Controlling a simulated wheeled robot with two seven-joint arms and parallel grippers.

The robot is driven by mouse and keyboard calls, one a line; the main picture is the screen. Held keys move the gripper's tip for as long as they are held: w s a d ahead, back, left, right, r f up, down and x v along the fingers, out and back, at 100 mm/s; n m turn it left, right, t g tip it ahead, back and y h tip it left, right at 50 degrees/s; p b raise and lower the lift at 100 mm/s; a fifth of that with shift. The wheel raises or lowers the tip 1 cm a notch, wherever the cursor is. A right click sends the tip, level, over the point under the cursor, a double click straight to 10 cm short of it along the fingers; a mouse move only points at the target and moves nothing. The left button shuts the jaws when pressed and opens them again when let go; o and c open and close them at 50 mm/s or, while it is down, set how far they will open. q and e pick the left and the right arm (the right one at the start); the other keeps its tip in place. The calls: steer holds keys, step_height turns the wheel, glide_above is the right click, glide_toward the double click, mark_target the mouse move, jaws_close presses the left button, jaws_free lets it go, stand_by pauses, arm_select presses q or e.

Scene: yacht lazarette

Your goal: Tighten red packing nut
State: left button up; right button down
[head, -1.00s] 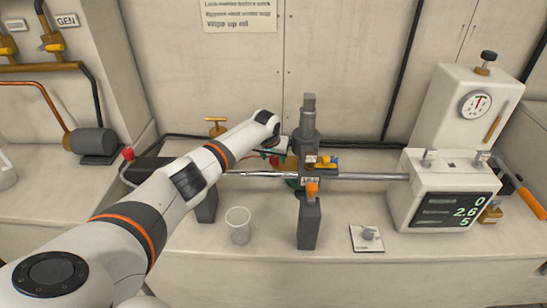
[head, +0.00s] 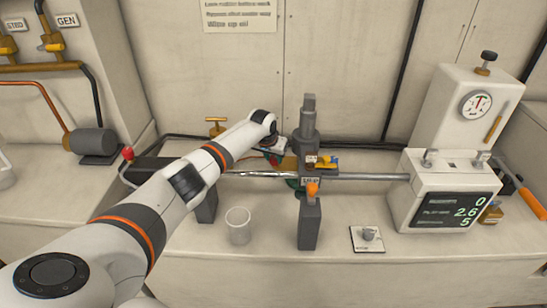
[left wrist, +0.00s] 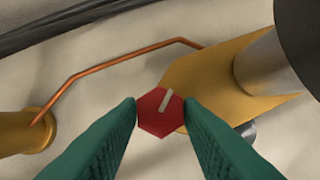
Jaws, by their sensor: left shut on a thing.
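The red packing nut (left wrist: 158,116) is a small hexagon with a pale stripe across its face, seen in the left wrist view. The green fingertips of my left gripper (left wrist: 161,104) are on either side of it, shut on it. The nut sits beside a brass-coloured body (left wrist: 190,80) with a grey cylinder at its upper right. My right gripper is not in view.
A clear cup (head: 238,225) stands on the bench in front of the steel rod (head: 365,177). A dark post with an orange knob (head: 311,215) stands right of it. A white gauge unit with a display (head: 452,212) stands at the right.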

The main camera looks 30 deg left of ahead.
arm_select(q)
steer(key=m+h+b, duration=0.1)
steer(key=m+b, duration=0.1)
steer(key=m, duration=0.1)
steer(key=shift+a+f, duration=0.1)
steer(key=shift+f, duration=0.1)
steer(key=m+h+b, duration=0.1)
steer(key=m+b, duration=0.2)
steer(key=shift+a+r+m+g+h+b, duration=0.15)
steer(key=shift+m+g+h+b, duration=0.3)
steer(key=shift+m+b, duration=0.4)
steer(key=o, duration=1)
